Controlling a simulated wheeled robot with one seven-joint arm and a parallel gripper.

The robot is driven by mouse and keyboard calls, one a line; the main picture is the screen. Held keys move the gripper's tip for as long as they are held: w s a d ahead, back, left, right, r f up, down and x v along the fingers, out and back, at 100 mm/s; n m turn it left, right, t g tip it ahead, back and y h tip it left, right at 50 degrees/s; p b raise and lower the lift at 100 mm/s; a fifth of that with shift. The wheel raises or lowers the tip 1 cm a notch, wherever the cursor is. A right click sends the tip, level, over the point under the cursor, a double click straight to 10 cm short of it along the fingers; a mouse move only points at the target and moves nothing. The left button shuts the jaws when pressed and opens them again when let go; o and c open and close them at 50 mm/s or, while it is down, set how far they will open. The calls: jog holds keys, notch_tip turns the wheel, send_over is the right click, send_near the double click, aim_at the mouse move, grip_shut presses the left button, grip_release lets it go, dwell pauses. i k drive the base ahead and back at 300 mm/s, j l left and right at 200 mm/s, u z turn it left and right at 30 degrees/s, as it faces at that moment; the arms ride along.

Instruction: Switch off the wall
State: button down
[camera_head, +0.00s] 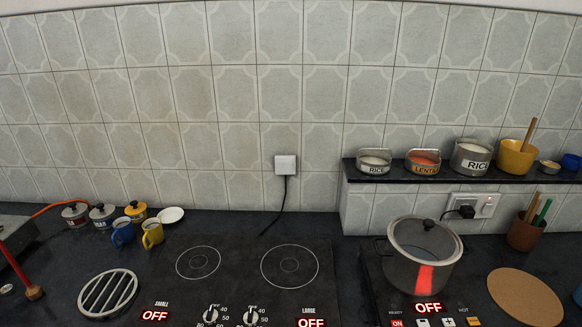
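A white wall socket plate (474,205) is on the tiled wall under the shelf at the right. A black plug (461,211) sits in its left part. A switch (488,207) with a small reddish mark is on its right part; I cannot tell its position. A second white wall box (285,164) is at mid-wall, with a black cable (281,207) hanging down to the counter. I see no switch on it. My gripper is not in view.
A steel pot (410,274) with a lid stands on the right cooker, in front of the socket. Its display (428,307) reads OFF. A shelf (500,178) with tins overhangs the socket. A utensil holder (525,232) stands right of it. A hob (240,280) fills the middle.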

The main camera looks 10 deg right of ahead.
aim_at(486, 209)
jog(key=z, duration=1.6)
jog(key=k+l+u, duration=0.1)
jog(key=k+l, duration=0.1)
jog(key=k, duration=0.05)
